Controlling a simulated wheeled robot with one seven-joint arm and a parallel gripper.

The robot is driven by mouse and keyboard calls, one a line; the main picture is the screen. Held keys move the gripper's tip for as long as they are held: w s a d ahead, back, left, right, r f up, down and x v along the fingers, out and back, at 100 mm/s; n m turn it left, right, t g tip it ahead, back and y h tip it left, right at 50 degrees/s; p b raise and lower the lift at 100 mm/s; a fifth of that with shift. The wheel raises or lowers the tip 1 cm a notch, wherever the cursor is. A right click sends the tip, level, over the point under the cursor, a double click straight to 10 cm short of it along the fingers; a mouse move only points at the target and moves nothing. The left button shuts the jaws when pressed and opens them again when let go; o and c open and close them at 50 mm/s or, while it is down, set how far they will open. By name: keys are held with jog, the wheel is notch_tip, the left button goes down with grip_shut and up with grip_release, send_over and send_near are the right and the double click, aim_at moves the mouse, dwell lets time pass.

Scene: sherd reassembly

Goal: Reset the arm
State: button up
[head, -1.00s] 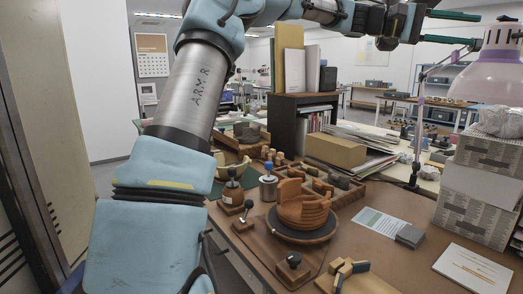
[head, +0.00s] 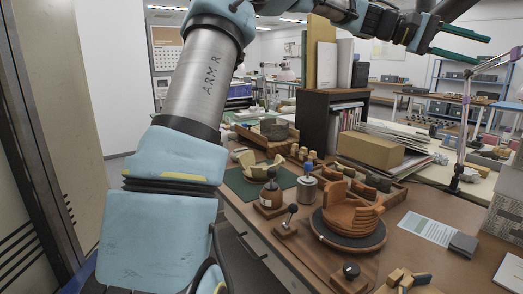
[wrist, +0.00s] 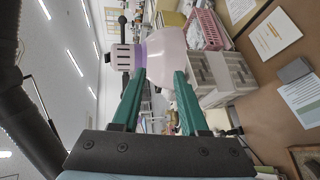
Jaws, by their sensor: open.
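My arm reaches up from the left of the head view and across its top, raised above the bench. My gripper (head: 485,50) is at the upper right of the head view, well above the bench. Its two green fingers are apart with nothing between them. In the wrist view my gripper (wrist: 160,74) is also open and empty. A pink lamp shade (wrist: 168,52) shows beyond the fingers there, and I cannot tell how far away it is.
A partly built orange-brown pot (head: 350,215) stands on a dark turntable (head: 322,235) on the brown bench (head: 415,260). A black shelf unit (head: 318,110) with books stands behind. In the wrist view, grey boxes (wrist: 222,75) and a pink basket (wrist: 207,28) are to the right.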

jog(key=w+a+f+n+t+y+p, duration=0.1)
jog(key=w+a+f+t+y, duration=0.2)
jog(key=a+f, duration=0.7)
jog(key=w+a+f+n+t+y+p, duration=0.2)
jog(key=a+f+t+y, duration=0.15)
jog(key=a+f, duration=0.7)
jog(key=s+a+f+y, duration=0.2)
jog(key=s+a+f, duration=0.1)
jog(key=a, duration=0.7)
jog(key=s+a+f+t+y+p, duration=0.1)
jog(key=s+a+f, duration=0.3)
jog(key=a, duration=0.6)
jog(key=s+a+f+y+p, duration=0.1)
jog(key=s+a+f+y, duration=0.2)
jog(key=a, duration=0.7)
jog(key=shift+s+f+n+y, duration=0.3)
jog(key=shift+s+f+y, duration=0.1)
jog(key=shift+f+y, duration=0.25)
jog(key=shift+t, duration=0.25)
